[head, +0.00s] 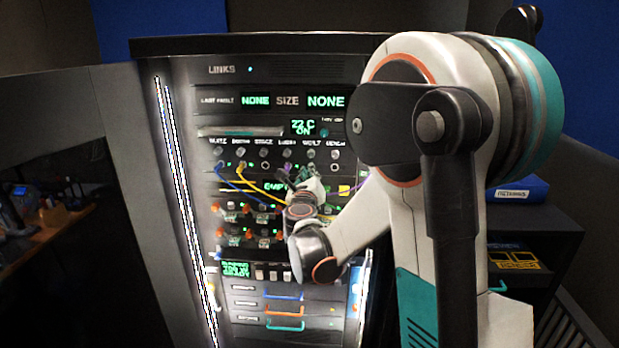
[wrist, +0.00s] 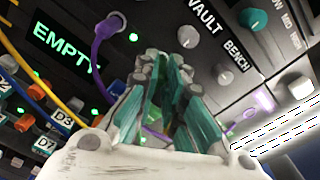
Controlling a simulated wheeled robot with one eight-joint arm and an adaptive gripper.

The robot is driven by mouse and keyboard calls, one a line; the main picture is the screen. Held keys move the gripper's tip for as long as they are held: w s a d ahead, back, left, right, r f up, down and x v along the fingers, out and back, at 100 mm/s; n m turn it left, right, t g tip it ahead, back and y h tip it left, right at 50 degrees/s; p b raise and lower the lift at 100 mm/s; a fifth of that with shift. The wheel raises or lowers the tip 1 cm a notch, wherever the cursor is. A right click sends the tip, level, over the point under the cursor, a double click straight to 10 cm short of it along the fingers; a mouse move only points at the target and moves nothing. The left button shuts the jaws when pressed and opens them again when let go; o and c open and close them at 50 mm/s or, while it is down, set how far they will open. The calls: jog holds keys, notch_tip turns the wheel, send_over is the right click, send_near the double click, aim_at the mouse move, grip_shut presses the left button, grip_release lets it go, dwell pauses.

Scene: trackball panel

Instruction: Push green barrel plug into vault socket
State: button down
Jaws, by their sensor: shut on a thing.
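My gripper (head: 306,176) is up against the upper socket row of the panel in the head view. In the wrist view its teal-padded fingers (wrist: 175,75) are closed together, pointing at the panel just below the VAULT label (wrist: 203,14) and its grey knob (wrist: 188,37). The green barrel plug cannot be told apart from the teal fingers that close on it. The vault socket is hidden behind the fingertips, so I cannot tell whether the plug touches it or how deep it sits.
A purple plug (wrist: 108,26) sits in a socket left of my gripper, its cable hanging close by. Yellow (wrist: 44,70) and blue cables run further left. The EMPTY display (wrist: 64,48) is lit green. The BENCH knob (wrist: 224,76) is close on the right.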

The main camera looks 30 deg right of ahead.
jog(key=shift+w+d, duration=0.25)
jog(key=shift+w, duration=0.15)
jog(key=c, duration=1.6)
grip_release()
jog(key=shift+s+a, duration=0.1)
jog(key=v, duration=1.1)
jog(key=shift+s+a, duration=0.25)
jog(key=shift+s, duration=0.05)
